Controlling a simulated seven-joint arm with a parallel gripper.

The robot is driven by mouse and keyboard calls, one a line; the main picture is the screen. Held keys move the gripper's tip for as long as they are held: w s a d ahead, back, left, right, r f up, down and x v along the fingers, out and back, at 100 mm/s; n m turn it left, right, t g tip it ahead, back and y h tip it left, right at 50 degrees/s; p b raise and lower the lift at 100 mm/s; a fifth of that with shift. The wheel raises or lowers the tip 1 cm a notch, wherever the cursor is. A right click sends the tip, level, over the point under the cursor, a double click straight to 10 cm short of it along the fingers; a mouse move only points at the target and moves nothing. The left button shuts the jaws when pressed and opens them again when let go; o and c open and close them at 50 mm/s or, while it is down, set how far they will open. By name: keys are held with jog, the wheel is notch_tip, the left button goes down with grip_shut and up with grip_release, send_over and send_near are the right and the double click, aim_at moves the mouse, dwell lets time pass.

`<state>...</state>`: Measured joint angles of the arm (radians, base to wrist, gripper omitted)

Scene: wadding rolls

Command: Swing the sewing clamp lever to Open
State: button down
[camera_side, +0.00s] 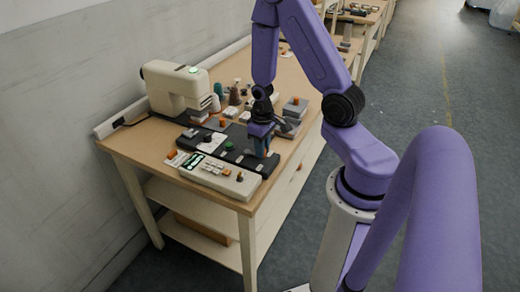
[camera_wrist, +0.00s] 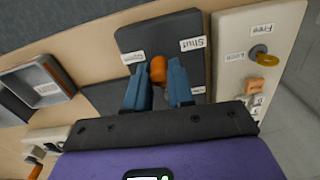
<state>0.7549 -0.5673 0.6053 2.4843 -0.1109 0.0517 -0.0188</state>
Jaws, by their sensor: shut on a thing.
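In the wrist view the sewing clamp lever shows as an orange knob (camera_wrist: 158,68) on a dark grey block (camera_wrist: 165,31). My gripper (camera_wrist: 159,82) is shut on this orange knob, with one blue finger on each side. A white label reading Shut (camera_wrist: 193,44) lies to the right of the knob. Another small label (camera_wrist: 133,57) lies to its left, too small to read surely. In the side view my gripper (camera_side: 261,147) reaches down onto the dark units on the bench, and it hides the lever there.
A pale panel (camera_wrist: 232,60) with a yellow knob marked Free and Lock stands close on the right. A grey tray (camera_wrist: 38,84) lies to the left. A cream sewing machine (camera_side: 175,84) and small items crowd the wooden bench (camera_side: 140,140).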

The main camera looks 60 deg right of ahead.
jog(key=shift+w+d+n, duration=0.2)
jog(key=shift+d+n, duration=0.35)
jog(key=shift+n, duration=0.65)
jog(key=shift+w+d+n, duration=0.15)
jog(key=shift+d+n, duration=0.4)
jog(key=shift+n, duration=0.65)
jog(key=c, duration=1)
grip_release()
jog(key=shift+o, duration=0.2)
jog(key=shift+r, duration=0.1)
notch_tip(320, 180, up, 17)
jog(key=shift+r, duration=0.15)
